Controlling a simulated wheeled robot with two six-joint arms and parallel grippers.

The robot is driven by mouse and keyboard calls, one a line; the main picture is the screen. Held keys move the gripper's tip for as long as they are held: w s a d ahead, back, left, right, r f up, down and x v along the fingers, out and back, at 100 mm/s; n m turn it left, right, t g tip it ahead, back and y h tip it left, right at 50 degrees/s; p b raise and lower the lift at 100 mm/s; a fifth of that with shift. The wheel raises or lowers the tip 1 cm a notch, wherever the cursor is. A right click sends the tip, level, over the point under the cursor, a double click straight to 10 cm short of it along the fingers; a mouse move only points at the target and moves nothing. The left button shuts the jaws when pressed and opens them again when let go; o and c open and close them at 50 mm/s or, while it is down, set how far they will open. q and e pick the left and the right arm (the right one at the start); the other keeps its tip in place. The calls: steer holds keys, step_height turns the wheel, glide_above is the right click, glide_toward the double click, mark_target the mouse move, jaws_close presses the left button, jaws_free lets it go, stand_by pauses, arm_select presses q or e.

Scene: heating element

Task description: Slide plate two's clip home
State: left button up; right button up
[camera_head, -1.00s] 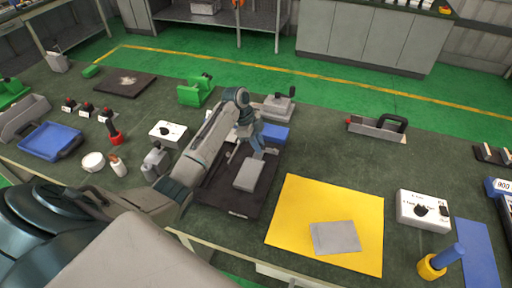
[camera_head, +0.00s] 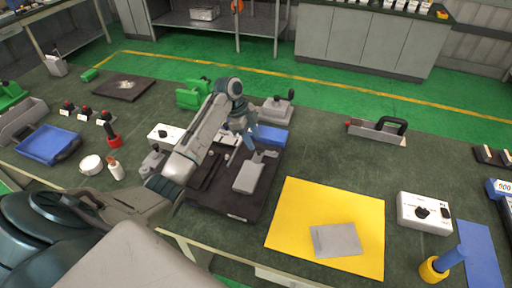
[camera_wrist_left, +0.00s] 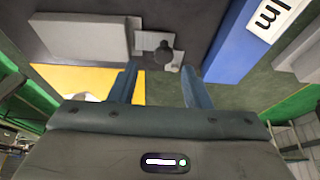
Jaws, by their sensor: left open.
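A grey plate (camera_head: 248,177) lies on a dark base (camera_head: 235,211) in the middle of the bench; it also shows at the top left of the wrist view (camera_wrist_left: 82,36). A small grey clip with a black knob (camera_wrist_left: 164,50) sits against the plate's end in the wrist view. In the head view my gripper partly hides that end. My left gripper (camera_wrist_left: 160,88) is open and empty, its two blue fingers apart, with the clip beyond the gap between them. It also shows in the head view (camera_head: 250,146) above the plate's far end. I cannot tell which plate is number two.
A blue block (camera_head: 271,136) stands close beside the base's far end and close to my fingers. A yellow mat (camera_head: 300,226) with another grey plate (camera_head: 336,240) lies to the right. White switch boxes (camera_head: 425,212) stand around.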

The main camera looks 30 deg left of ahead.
arm_select(q)
steer(key=b+v, duration=0.1)
steer(key=v, duration=0.5)
steer(key=shift+r+b, duration=0.2)
steer(key=shift+b, duration=0.1)
arm_select(e)
steer(key=shift+w+d+f, duration=0.15)
steer(key=shift+d+f, duration=0.05)
steer(key=shift+f, duration=0.3)
steer(key=shift+w+d+f, duration=0.15)
steer(key=shift+f, duration=0.35)
arm_select(q)
steer(key=shift+s+a, duration=0.1)
